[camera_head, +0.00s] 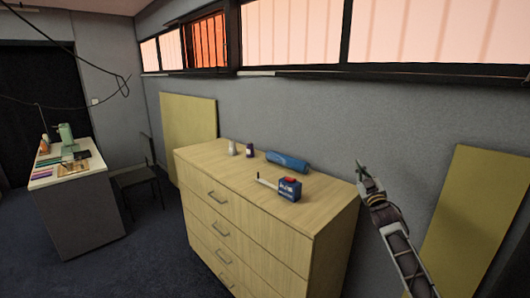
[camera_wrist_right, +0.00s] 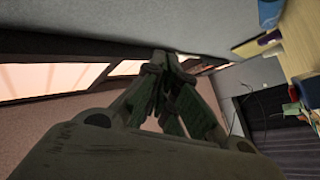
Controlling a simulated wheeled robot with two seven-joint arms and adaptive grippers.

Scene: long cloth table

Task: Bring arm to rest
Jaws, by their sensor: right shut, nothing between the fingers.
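My right arm comes in from the lower right in the head view. Its gripper (camera_head: 360,170) points up, just beyond the right end of the wooden dresser (camera_head: 250,222), with nothing in it. In the right wrist view the fingers (camera_wrist_right: 160,60) meet at their tips and are shut on nothing. The gripper appears apart from the dresser and the wall. My left gripper does not show.
A yellowish board (camera_head: 475,225) leans on the wall at right. A desk (camera_head: 68,172) and chair (camera_head: 138,180) stand at left.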

